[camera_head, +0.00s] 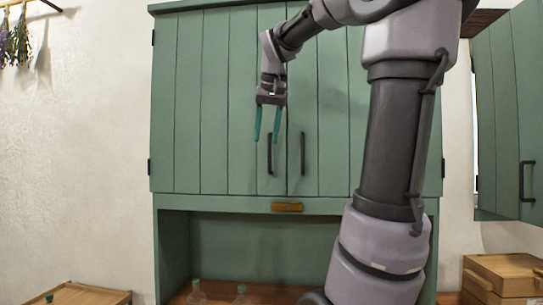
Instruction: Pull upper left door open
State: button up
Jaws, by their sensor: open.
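The upper left door (203,110) is a green planked panel of the wall cabinet, and it is shut. Its dark vertical handle (269,154) is at the door's lower right, beside the middle seam. My gripper (267,139) is open, pointing down, with teal fingers in front of the door near the handle's upper end. The fingers overlap the handle area in the picture; I cannot tell whether they touch it. No object shows between the fingers.
The upper right door (335,120) is also shut, with its own dark handle (303,153). Below is an open niche with glass bottles (197,292). Another green cabinet (505,120) hangs at the right, above a wooden box (505,274). My arm covers the right side.

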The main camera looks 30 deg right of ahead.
aim_at(270, 150)
jog(key=shift+m+g+h, duration=0.3)
jog(key=shift+g+h, duration=0.2)
jog(key=shift+h, duration=0.1)
jog(key=w+d+r, duration=0.1)
jog(key=w+r, duration=0.1)
jog(key=w+d+r, duration=0.1)
jog(key=w+d, duration=0.1)
jog(key=shift+d+r, duration=0.1)
jog(key=shift+r, duration=0.25)
jog(key=x, duration=1)
jog(key=shift+w+f, duration=0.15)
jog(key=shift+f, duration=0.05)
grip_shut()
